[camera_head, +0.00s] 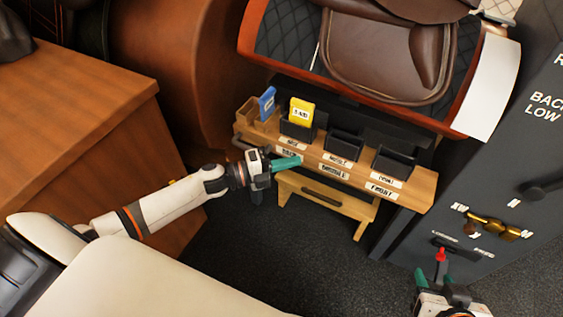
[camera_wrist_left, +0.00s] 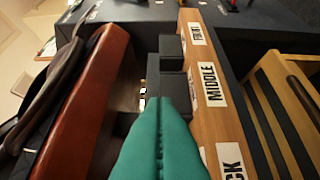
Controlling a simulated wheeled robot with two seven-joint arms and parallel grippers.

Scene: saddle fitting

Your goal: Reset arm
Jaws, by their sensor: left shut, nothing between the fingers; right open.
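My left gripper (camera_head: 287,162) is shut and empty, its green fingertips close in front of the wooden shelf (camera_head: 421,196) with labelled dark bins. In the left wrist view its green fingers (camera_wrist_left: 160,125) lie together along the shelf, with nothing visible between them. My right gripper (camera_head: 434,279) is open at the bottom right, near a red-tipped piece (camera_head: 440,255) by the dark panel; whether they touch I cannot tell. A yellow block (camera_head: 301,112) stands in the left bin. A blue block (camera_head: 267,103) stands at the shelf's left end. The middle bin (camera_head: 344,146) and right bin (camera_head: 394,162) look empty.
A brown saddle (camera_head: 385,50) sits on a wood-edged stand above the shelf. A dark panel (camera_head: 465,180) with brass fittings (camera_head: 492,228) stands at the right. A wooden desk (camera_head: 85,95) is at the left. Dark carpet (camera_head: 300,250) is clear in front.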

